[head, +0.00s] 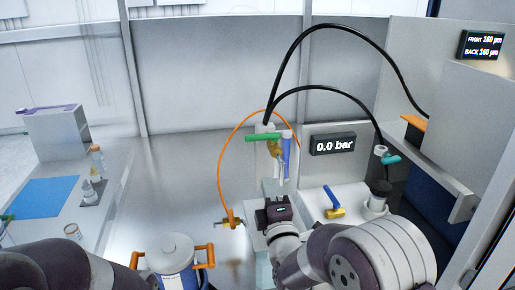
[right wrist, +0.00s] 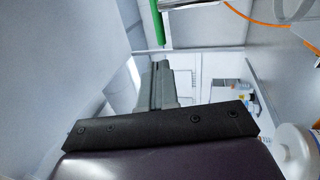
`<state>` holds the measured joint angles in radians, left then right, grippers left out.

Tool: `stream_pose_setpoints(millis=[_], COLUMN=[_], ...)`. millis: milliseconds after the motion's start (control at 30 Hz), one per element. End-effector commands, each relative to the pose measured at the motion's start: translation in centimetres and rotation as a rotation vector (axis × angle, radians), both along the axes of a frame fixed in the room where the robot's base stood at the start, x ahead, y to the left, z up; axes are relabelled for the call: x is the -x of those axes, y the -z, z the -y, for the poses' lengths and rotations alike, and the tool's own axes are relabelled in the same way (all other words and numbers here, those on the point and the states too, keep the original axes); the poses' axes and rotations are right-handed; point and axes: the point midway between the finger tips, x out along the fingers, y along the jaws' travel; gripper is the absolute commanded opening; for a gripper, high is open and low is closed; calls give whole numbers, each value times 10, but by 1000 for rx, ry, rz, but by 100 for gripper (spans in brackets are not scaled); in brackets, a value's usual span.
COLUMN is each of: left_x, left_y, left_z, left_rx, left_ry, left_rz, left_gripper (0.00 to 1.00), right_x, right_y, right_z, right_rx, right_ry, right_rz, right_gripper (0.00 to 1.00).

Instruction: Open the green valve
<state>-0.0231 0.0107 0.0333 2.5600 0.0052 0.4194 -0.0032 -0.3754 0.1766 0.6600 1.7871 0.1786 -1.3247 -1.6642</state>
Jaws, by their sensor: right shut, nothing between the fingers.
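The green valve handle (head: 262,138) is a long bar lying level across a brass valve body (head: 274,149), beside a blue upright part (head: 287,156). In the right wrist view the green bar (right wrist: 158,22) shows at the top, beyond the fingertips. My right gripper (head: 272,184) is below the valve in the head view, with its fingers partly hidden by its own body. In the right wrist view its fingers (right wrist: 156,82) are together with nothing between them, and a gap shows between them and the green bar. My left gripper is out of view.
A display (head: 333,144) reads 0.0 bar. An orange hose (head: 222,165) loops left of the valve; black hoses (head: 340,28) arch above. A teal handle (head: 391,159) and a blue-and-yellow tool-like item (head: 333,203) are at right. A lidded container (head: 171,255) stands in front.

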Motion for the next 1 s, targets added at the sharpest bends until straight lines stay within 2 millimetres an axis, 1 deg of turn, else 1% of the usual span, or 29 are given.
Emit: stream_pose_setpoints(millis=[133,267,500,700,833,1000], left_x=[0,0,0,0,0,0], left_y=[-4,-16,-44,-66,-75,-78], left_z=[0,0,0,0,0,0], left_rx=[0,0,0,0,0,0], left_ry=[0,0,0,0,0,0], left_rz=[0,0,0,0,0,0], left_gripper=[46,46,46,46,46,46], right_x=[-4,-22,-71,-108,-124,-132], right_y=[-2,-10,-25,-35,-37,-36], right_z=[-1,-4,-14,-21,-25,-26], right_rx=[-1,-2,-2,-1,-2,-1], right_ry=[0,0,-1,-1,-1,-1], right_rz=[-2,-1,-1,-3,-2,-3], right_gripper=[0,0,0,0,0,0])
